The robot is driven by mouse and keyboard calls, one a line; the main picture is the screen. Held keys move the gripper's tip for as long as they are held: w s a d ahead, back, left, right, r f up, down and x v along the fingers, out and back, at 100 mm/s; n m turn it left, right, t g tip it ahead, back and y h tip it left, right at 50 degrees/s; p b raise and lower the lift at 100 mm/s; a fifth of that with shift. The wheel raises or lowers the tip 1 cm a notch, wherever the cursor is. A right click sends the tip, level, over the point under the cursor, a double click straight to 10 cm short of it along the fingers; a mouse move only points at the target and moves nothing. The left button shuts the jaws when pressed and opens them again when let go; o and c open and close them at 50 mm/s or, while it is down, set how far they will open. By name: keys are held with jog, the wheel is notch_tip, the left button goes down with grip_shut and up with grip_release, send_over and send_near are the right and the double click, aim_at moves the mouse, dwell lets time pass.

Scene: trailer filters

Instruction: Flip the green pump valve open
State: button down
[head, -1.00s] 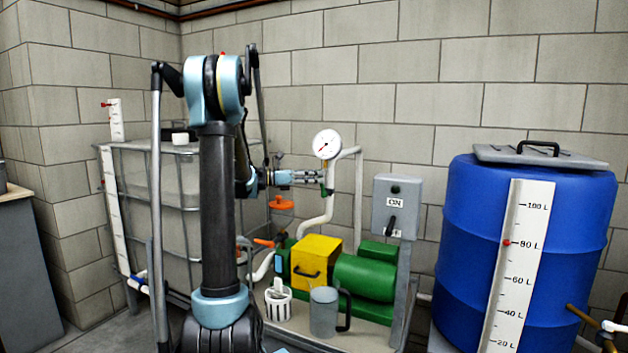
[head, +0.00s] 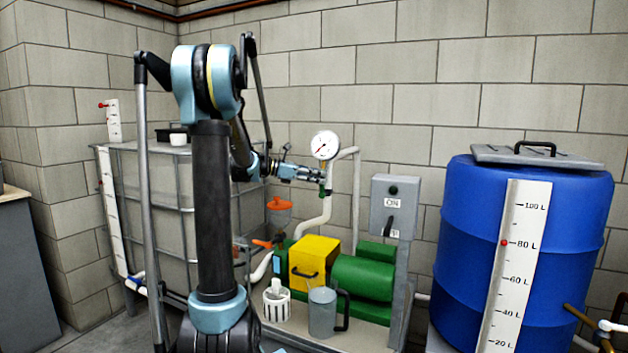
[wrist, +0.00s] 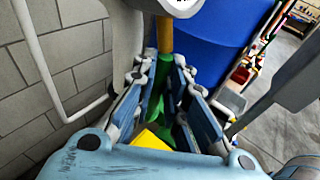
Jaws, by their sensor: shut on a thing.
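The green valve handle (wrist: 160,82) stands between my fingers in the wrist view, just below a brass-coloured fitting (wrist: 165,34). In the head view a bit of the green handle (head: 322,189) shows under the fingertips, below the round white gauge (head: 325,145). My gripper (head: 321,174) reaches in from the left at the upper end of the white pipe (head: 319,215), and is shut on the green handle. In the wrist view the fingers (wrist: 162,80) lie on both sides of it. The fingers hide part of the handle, so its exact angle is hard to tell.
The green pump (head: 362,278) and yellow box (head: 315,262) sit below my gripper. A grey switch box (head: 394,190) stands to the right, with a blue barrel (head: 470,240) beyond.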

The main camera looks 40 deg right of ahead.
jog(key=c, duration=1.6)
grip_release()
jog(key=shift+w, duration=0.1)
jog(key=v, duration=0.8)
jog(key=shift+f, duration=0.1)
